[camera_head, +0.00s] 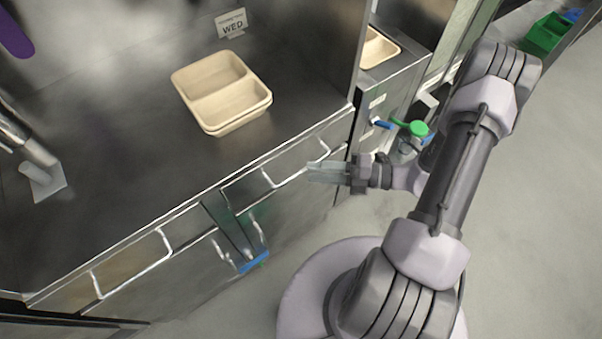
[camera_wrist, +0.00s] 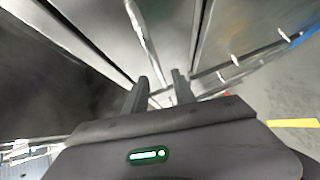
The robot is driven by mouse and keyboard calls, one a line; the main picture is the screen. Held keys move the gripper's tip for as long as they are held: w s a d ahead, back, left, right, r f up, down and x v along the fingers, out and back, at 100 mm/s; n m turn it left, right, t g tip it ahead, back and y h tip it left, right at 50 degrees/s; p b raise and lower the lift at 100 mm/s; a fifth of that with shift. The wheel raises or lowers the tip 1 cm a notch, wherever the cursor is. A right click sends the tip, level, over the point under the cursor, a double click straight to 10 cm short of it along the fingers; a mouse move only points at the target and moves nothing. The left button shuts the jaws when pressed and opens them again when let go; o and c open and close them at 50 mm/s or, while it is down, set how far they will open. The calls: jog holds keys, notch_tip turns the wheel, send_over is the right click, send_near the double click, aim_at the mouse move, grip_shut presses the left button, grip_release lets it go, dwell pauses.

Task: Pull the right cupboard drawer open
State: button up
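The right cupboard drawer (camera_head: 285,182) is a steel front under the worktop's front edge, and it looks shut. Its pale bar handle (camera_head: 290,177) runs along the front. My gripper (camera_head: 312,168) is at the right part of this handle, its fingers overlapping the bar in the head view. In the wrist view my gripper (camera_wrist: 157,88) shows its two dark fingers apart with a gap between them. A bright bar, seemingly the handle (camera_wrist: 143,38), runs toward that gap. I cannot tell whether the fingers touch it.
The left drawer has a similar handle (camera_head: 130,268). A blue-marked hook (camera_head: 254,262) hangs below the drawers. A green-topped item (camera_head: 418,128) is beside my arm. Grey floor (camera_head: 540,200) is open at right.

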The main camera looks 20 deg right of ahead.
aim_at(301, 170)
jog(key=b+x, duration=0.1)
jog(key=x, duration=0.3)
jog(key=shift+w+a, duration=0.2)
jog(key=shift+a, duration=0.1)
grip_shut()
dwell(1.1)
